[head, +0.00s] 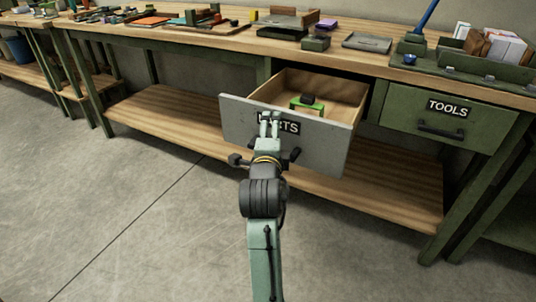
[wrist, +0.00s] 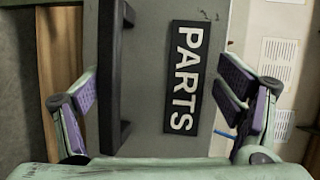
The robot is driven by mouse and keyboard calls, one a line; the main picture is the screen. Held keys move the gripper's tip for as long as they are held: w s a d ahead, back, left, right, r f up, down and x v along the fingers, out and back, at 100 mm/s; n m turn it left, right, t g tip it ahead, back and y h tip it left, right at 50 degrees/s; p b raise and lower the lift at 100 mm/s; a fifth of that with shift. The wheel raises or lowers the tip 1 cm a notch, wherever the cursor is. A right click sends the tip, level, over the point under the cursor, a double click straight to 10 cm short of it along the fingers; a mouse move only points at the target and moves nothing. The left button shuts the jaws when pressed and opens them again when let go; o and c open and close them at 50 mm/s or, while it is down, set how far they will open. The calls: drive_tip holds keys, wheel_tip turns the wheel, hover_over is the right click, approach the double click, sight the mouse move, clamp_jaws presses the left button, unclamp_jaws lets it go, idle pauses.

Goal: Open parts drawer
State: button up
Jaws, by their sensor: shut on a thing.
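The parts drawer (head: 338,135) stands pulled out from the workbench in the head view, with its wooden inside showing. Its grey front carries a black PARTS label (wrist: 184,78), partly covered by my gripper (head: 269,122) in the head view. A dark bar handle (wrist: 113,75) runs upright on the drawer front in the wrist view, close to the left finger. A green and black object (head: 307,104) lies inside the drawer.
A shut green TOOLS drawer (head: 448,118) is to the right. The benchtop (head: 210,38) holds trays, tools and boxes. A wooden lower shelf (head: 180,125) runs beneath the drawers. The concrete floor (head: 120,215) in front and to the left is clear.

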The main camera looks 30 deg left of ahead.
drive_tip(key=shift+y, duration=0.3)
drive_tip(key=s+r, duration=0.1)
drive_tip(key=s+d+r, duration=0.1)
drive_tip(key=s, duration=0.1)
drive_tip(key=shift+s+d+r, duration=0.1)
drive_tip(key=shift+s+d, duration=0.05)
drive_tip(key=c, duration=0.3)
drive_tip(key=shift+s+d+r+t, duration=0.15)
drive_tip(key=shift+s, duration=0.25)
drive_tip(key=shift+s+d+r+t, duration=0.15)
drive_tip(key=shift+s, duration=0.25)
drive_tip(key=c, duration=0.4)
drive_tip(key=shift+s+d+f+p, duration=0.25)
drive_tip(key=shift+s+p, duration=0.15)
drive_tip(key=shift+p, duration=0.75)
drive_tip(key=shift+c, duration=0.2)
drive_tip(key=p, duration=0.4)
drive_tip(key=shift+s+d+f+p, duration=0.1)
drive_tip(key=shift+s+p, duration=0.15)
drive_tip(key=shift+p, duration=0.05)
drive_tip(key=p+v, duration=0.1)
drive_tip(key=p, duration=0.4)
drive_tip(key=shift+s, duration=0.3)
